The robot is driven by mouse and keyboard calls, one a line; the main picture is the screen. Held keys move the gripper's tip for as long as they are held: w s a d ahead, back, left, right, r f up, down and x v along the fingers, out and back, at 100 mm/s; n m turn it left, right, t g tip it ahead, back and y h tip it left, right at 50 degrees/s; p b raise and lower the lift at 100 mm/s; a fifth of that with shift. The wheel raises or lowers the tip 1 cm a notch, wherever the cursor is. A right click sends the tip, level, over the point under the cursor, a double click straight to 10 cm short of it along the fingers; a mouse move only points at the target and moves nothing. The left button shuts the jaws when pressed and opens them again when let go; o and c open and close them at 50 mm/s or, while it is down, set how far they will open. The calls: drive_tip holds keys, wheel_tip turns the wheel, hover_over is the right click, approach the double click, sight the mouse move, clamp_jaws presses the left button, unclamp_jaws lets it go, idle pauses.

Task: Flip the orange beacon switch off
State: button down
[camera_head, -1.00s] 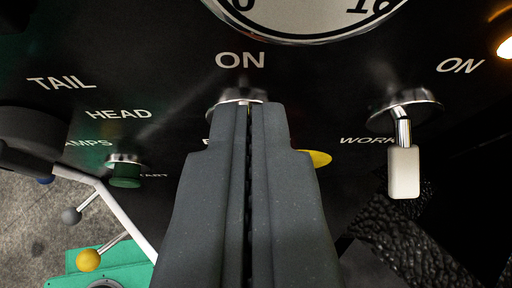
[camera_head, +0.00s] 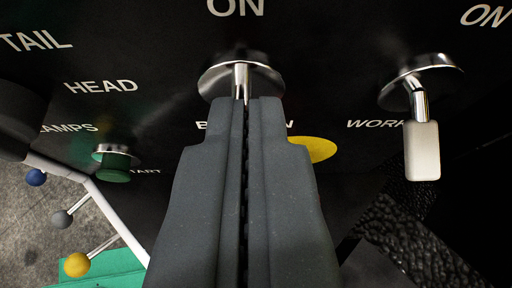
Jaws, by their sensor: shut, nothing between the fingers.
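The beacon switch (camera_head: 241,80) shows as a chrome collar and short metal stem on the black panel, under an ON label. The rest of its lever is hidden behind my gripper, so its orange part and full tilt cannot be seen. The label below it is mostly covered; only its first and last letters show. My gripper (camera_head: 248,101) is shut and empty, its fingertips just below the collar, in front of the lever. Whether they touch it cannot be told.
The WORK switch (camera_head: 421,130), with a pale cap, hangs downward on the right. A yellow disc (camera_head: 312,150) lies partly behind my gripper. A green START button (camera_head: 115,165) and several ball-ended levers (camera_head: 76,264) are at left.

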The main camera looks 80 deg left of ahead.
drive_tip(key=shift+s+d+f+y+b, duration=0.15)
drive_tip(key=shift+f+y+b, duration=0.3)
drive_tip(key=shift+b, duration=1)
drive_tip(key=f+b, duration=0.1)
drive_tip(key=b, duration=0.4)
drive_tip(key=shift+d, duration=0.35)
drive_tip(key=shift+r+b, duration=0.35)
drive_tip(key=shift+r, duration=0.4)
drive_tip(key=shift+r, duration=0.1)
